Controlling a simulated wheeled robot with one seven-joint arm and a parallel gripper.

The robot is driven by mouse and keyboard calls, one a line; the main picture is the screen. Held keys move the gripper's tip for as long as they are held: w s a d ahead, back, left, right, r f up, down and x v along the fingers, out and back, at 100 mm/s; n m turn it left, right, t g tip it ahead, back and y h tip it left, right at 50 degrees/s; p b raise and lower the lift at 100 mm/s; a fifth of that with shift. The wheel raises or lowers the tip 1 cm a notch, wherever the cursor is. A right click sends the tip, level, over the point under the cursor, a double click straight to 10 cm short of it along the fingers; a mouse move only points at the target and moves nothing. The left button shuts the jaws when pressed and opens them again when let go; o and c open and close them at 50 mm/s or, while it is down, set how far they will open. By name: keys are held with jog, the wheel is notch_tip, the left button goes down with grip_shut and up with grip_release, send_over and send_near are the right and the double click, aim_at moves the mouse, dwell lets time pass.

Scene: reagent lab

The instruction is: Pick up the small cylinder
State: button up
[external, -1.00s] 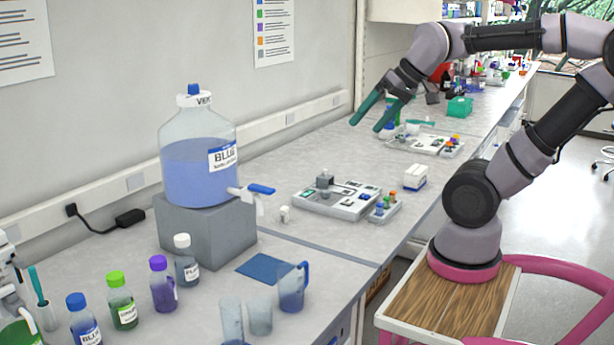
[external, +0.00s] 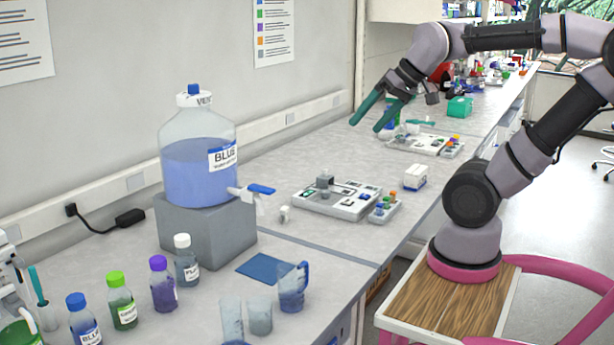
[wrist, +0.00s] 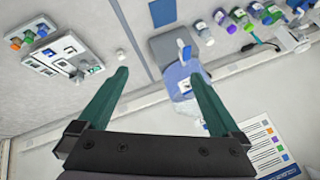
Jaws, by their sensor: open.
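A small white cylinder (external: 285,214) stands on the grey bench between the big blue bottle's tap and the grey tray. It also shows in the wrist view (wrist: 121,54), just beyond the tip of the left finger. My gripper (external: 367,126) is open and empty, its green fingers pointing down and left, high above the bench. In the wrist view the fingers (wrist: 158,73) are spread wide with nothing between them.
A large bottle of blue liquid (external: 198,160) stands on a grey block (external: 205,235) left of the cylinder. A grey tray (external: 325,207) with small parts lies to its right. A blue mat (external: 264,268), beakers and several capped bottles stand nearer the front.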

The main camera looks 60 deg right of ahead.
aim_at(220, 306)
jog(key=shift+c, duration=0.3)
jog(key=s+a+f+m+g+y, duration=0.1)
jog(key=a+f+m+g+y, duration=0.25)
jog(key=a, duration=0.75)
jog(key=a+f+g+y, duration=0.2)
jog(key=a+g+y, duration=0.35)
jog(key=a, duration=0.45)
jog(key=s+a+f+m+g+y, duration=0.1)
jog(key=a+f+m+g+y, duration=0.3)
jog(key=a, duration=0.7)
jog(key=w+a+f+m+t, duration=0.2)
jog(key=w+f+m+t, duration=0.15)
jog(key=f+t, duration=0.2)
jog(key=w+a+f+m+t+y, duration=0.1)
jog(key=w+f+m+t, duration=0.25)
jog(key=f, duration=0.35)
jog(key=w+a+f+m+t, duration=0.2)
jog(key=f+m+t, duration=0.3)
jog(key=f, duration=0.1)
jog(key=shift+x, duration=3.65)
jog(key=shift+f+n, duration=0.15)
jog(key=shift+n, duration=0.1)
grip_shut()
